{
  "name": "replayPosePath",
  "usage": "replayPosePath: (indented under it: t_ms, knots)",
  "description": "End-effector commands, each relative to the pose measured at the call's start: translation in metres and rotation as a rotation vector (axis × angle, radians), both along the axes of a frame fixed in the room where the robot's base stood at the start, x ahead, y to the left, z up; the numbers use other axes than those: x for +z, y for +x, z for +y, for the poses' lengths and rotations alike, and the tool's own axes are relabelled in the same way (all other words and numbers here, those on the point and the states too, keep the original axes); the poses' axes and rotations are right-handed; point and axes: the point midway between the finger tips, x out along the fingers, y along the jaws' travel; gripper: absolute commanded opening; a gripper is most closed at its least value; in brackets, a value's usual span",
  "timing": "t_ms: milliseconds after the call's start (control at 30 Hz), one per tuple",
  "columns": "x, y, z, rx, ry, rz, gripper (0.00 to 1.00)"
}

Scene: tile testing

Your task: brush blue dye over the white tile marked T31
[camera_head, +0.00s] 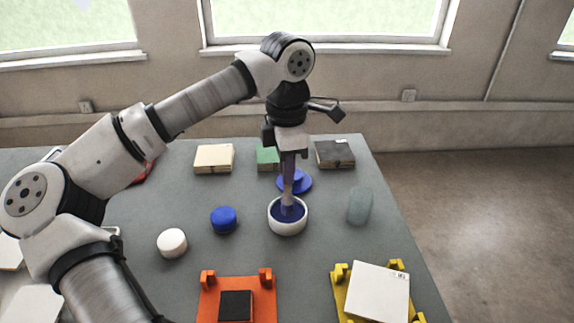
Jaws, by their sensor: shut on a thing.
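My gripper (288,160) points straight down over the middle of the table and is shut on a slim upright tool, seemingly a brush (287,197). Its lower end is inside a round white bowl (274,222) holding blue dye (294,213); its tip is hidden in the bowl. A white tile (377,295) lies slightly askew on a yellow stand (341,279) at the front right. A small dark marking shows near its upper right corner, too small to read. Its visible top is plain white.
A black tile (236,305) sits on an orange stand (210,293). Cream (213,158), green (267,158) and dark grey (334,153) blocks stand behind. A blue dish (301,184) is behind the bowl. A blue pot (224,220), white pot (172,243) and translucent cylinder (360,206) stand nearby.

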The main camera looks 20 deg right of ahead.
Motion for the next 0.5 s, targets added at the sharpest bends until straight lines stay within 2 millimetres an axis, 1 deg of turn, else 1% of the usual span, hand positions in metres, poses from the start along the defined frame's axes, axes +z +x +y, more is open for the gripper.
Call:
replayPosePath:
  t_ms: [67, 167, 500]
  knots:
    - [-0.001, 0.0, 0.0, -0.001, 0.002, 0.003, 0.0]
    - [0.004, 0.0, 0.0, -0.001, 0.001, 0.003, 0.0]
    - [0.033, 0.0, 0.0, -0.001, 0.001, 0.001, 0.0]
